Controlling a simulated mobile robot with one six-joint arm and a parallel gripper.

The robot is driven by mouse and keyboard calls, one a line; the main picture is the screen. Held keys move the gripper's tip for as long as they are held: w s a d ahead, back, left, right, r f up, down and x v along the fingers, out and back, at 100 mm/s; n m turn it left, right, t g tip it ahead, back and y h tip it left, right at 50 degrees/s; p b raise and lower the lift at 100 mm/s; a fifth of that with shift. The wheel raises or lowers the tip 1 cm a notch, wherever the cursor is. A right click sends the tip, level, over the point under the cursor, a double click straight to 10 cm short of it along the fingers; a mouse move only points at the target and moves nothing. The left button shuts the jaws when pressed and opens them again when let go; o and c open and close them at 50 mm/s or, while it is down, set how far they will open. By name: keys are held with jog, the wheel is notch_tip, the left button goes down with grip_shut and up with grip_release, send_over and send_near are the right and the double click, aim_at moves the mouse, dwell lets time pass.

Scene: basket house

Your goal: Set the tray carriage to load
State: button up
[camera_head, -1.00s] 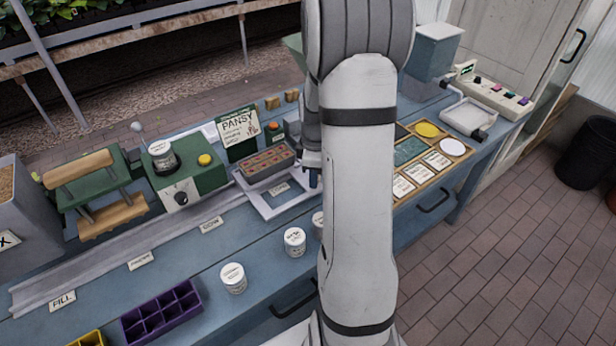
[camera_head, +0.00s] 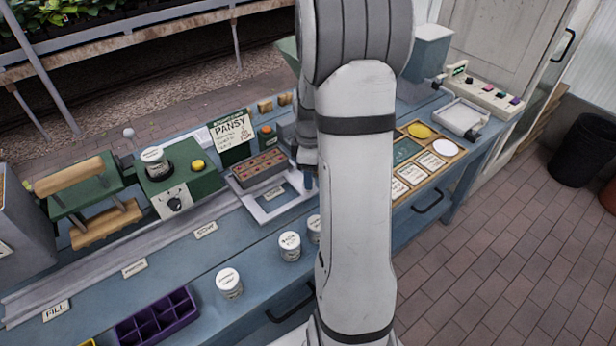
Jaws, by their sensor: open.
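The tray carriage (camera_head: 270,212) is a pale flat frame at the right end of a grey rail (camera_head: 75,276) on the blue bench. A grey seed tray (camera_head: 258,179) with reddish dots in its cells rests at its back. A small label shows within the frame, too small to read. The rail's front has a SOW label (camera_head: 206,230) left of the carriage and a FILL label (camera_head: 56,310) at the far left. My gripper (camera_head: 310,178) is just right of the seed tray, mostly hidden behind my arm. Its jaws are open; I cannot tell whether it touches the carriage.
A green unit with a dial (camera_head: 176,203) and a wooden-handled press (camera_head: 80,190) stand behind the rail. White jars (camera_head: 229,282) and a purple divided tray (camera_head: 157,318) stand in front. A card board (camera_head: 425,160) lies right of my arm. A PANSY sign (camera_head: 230,131) stands behind.

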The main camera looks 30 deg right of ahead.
notch_tip(320, 180, up, 6)
jog(key=shift+f, duration=0.1)
dwell(0.5)
